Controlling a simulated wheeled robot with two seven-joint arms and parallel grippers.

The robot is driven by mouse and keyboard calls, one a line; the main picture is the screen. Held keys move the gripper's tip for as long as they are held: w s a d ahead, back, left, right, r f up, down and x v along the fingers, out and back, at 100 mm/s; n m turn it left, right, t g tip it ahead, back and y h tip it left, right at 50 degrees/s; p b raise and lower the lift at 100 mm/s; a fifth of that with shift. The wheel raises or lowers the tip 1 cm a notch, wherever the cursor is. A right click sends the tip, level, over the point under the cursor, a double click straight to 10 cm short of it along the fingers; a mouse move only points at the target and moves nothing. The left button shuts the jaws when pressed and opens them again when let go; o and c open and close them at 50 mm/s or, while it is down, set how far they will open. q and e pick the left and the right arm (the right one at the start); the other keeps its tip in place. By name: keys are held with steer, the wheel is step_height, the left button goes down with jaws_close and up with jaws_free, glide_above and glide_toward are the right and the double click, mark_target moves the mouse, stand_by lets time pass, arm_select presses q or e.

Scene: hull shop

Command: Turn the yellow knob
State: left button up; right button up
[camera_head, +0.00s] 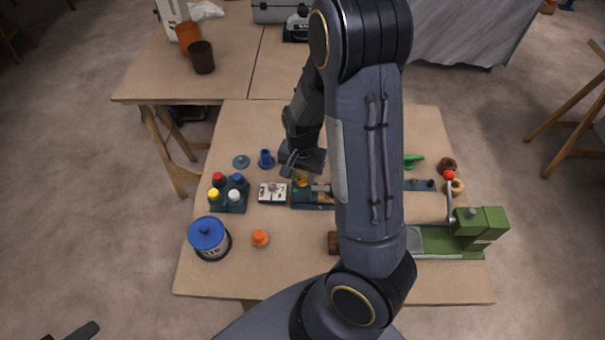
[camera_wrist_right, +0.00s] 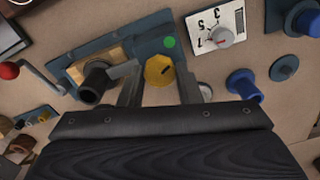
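The yellow knob (camera_wrist_right: 159,70) is a many-sided cap with a dark mark, on a blue plate (camera_wrist_right: 122,54) beside a green dot. In the head view the knob (camera_head: 301,180) shows just below my right gripper (camera_head: 299,167), partly covered by it. In the wrist view the two fingers of my right gripper (camera_wrist_right: 159,88) stand apart, one on each side of the knob, with nothing held. I cannot tell whether the tips reach down beside it. A dark tip at the lower left of the head view seems to be my left gripper (camera_head: 78,333); its fingers are not clear.
A white dial box (camera_wrist_right: 215,35) stands beside the plate. A dark knob on a wooden block (camera_wrist_right: 97,80) and a red-tipped lever (camera_wrist_right: 10,71) are on the other side. A blue-lidded pot (camera_head: 208,238), an orange knob (camera_head: 260,238) and a green machine (camera_head: 480,228) share the table.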

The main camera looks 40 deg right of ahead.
mark_target(302, 178)
steer(key=o, duration=0.4)
step_height(302, 178, up, 8)
steer(key=shift+f+p, duration=0.1)
steer(key=shift+p, duration=0.3)
stand_by(0.4)
steer(key=s+a+r+n+t+y, duration=0.1)
steer(key=s+a+r+n+t, duration=0.1)
steer(key=s+a+r+n, duration=0.1)
steer(key=s+a+r+n+t+y, duration=0.1)
steer(key=s+a+r+n, duration=0.2)
steer(key=s+a+r, duration=0.1)
steer(key=s+a+r+n+t+y, duration=0.1)
steer(key=s+a+r+n+t, duration=0.1)
steer(key=s, duration=0.5)
steer(key=shift+s+a+r+n+t+y, duration=0.15)
steer(key=shift+a+r+n, duration=0.15)
steer(key=shift+r, duration=0.3)
steer(key=shift+w+a+r+n+t+y, duration=0.15)
steer(key=shift+a+r, duration=0.25)
steer(key=shift+r, duration=0.2)
steer(key=shift+s+a+r+n+y, duration=0.15)
steer(key=shift+a+r+n, duration=0.15)
steer(key=shift+r, duration=0.3)
